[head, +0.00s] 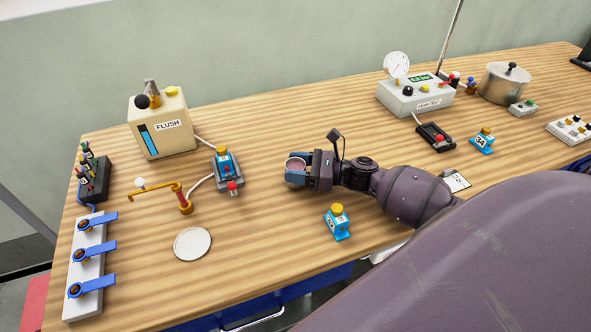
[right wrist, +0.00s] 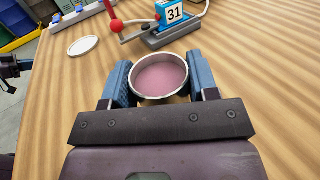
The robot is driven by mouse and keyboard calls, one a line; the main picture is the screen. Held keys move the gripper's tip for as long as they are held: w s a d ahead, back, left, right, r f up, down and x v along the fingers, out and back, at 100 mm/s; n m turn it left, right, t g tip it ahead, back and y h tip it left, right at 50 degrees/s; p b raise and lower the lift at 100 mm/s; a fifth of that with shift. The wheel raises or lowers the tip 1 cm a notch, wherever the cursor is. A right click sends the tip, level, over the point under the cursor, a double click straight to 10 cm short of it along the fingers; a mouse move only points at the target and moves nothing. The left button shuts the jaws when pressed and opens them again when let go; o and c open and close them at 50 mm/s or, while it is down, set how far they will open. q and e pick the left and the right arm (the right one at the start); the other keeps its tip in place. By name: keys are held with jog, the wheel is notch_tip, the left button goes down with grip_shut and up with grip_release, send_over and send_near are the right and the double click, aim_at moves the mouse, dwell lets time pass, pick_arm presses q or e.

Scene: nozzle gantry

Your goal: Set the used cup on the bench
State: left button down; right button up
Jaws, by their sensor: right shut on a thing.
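The used cup (head: 295,163) is a small round metal-rimmed cup with pinkish liquid in it. My right gripper (head: 297,171) is shut on it near the middle of the bench (head: 270,255). In the right wrist view the cup (right wrist: 161,76) sits upright between the two blue fingers of the gripper (right wrist: 160,84), one on each side. Its lower part is hidden, and I cannot tell whether its base touches the wood.
A white disc (head: 192,244) lies at the front left. A brass swing spout (head: 184,205) and a blue counter block with a red knob (head: 228,171) stand left of the cup. A blue block with a yellow top (head: 337,222) stands close to my right arm. Bare wood lies behind the cup.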

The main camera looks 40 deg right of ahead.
jog(key=shift+f, duration=0.3)
jog(key=shift+f, duration=0.1)
jog(key=shift+f, duration=0.15)
jog(key=o, duration=1)
jog(key=shift+c, duration=0.2)
